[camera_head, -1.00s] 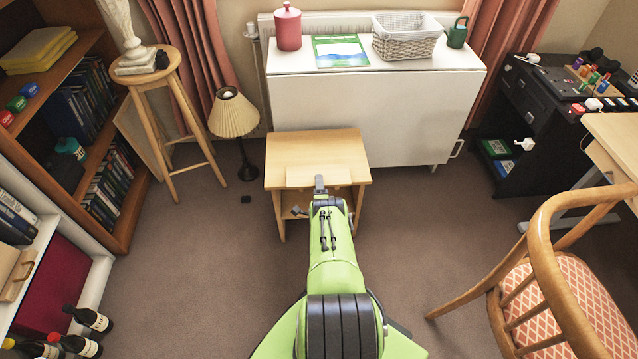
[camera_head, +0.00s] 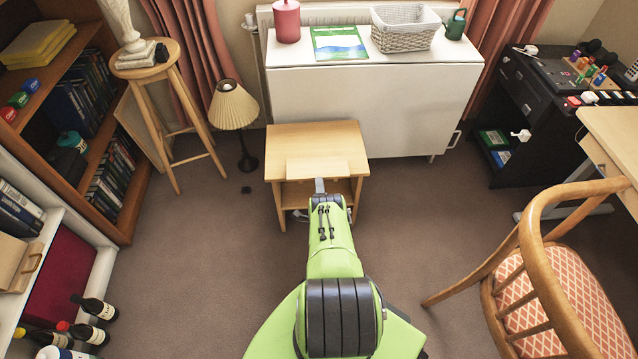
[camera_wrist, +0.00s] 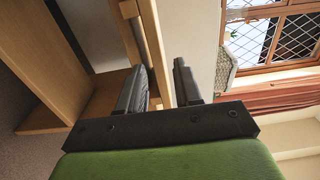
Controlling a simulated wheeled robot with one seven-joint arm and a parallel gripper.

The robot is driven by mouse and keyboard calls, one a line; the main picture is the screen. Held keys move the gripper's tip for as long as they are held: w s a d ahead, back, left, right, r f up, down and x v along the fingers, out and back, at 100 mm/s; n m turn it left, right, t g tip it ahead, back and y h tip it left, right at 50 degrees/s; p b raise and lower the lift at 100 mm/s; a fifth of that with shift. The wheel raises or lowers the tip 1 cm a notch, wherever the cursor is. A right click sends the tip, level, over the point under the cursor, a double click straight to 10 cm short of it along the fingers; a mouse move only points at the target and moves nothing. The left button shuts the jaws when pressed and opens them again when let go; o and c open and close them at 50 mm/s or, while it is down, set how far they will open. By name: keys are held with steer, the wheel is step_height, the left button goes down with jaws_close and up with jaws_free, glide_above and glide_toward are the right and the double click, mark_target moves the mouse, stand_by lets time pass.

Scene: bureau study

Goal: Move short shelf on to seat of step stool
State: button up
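A low light-wood piece with a flat top and a lower level, apparently the step stool (camera_head: 312,138), stands before a white cabinet. A paler board, apparently the short shelf (camera_head: 318,168), lies at the near edge of its top. My gripper (camera_head: 319,185) is just in front of the board in the head view. In the wrist view, my gripper (camera_wrist: 160,78) has its dark fingers apart, with a light-wood edge (camera_wrist: 150,40) showing between them and a gap beside the right finger. Whether the fingers touch wood is unclear.
A lamp (camera_head: 233,110) and a tall stool (camera_head: 160,66) bearing a statue stand to the left. The white cabinet (camera_head: 370,100) closes off the back. A wooden armchair (camera_head: 550,290) stands at the right. Bottles (camera_head: 95,308) lie at the lower left. Carpet is free on both sides.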

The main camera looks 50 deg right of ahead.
steer(key=shift+s+a, duration=0.25)
steer(key=shift+a, duration=0.05)
steer(key=shift+o, duration=0.2)
steer(key=o, duration=0.5)
steer(key=v, duration=0.5)
steer(key=shift+p, duration=0.35)
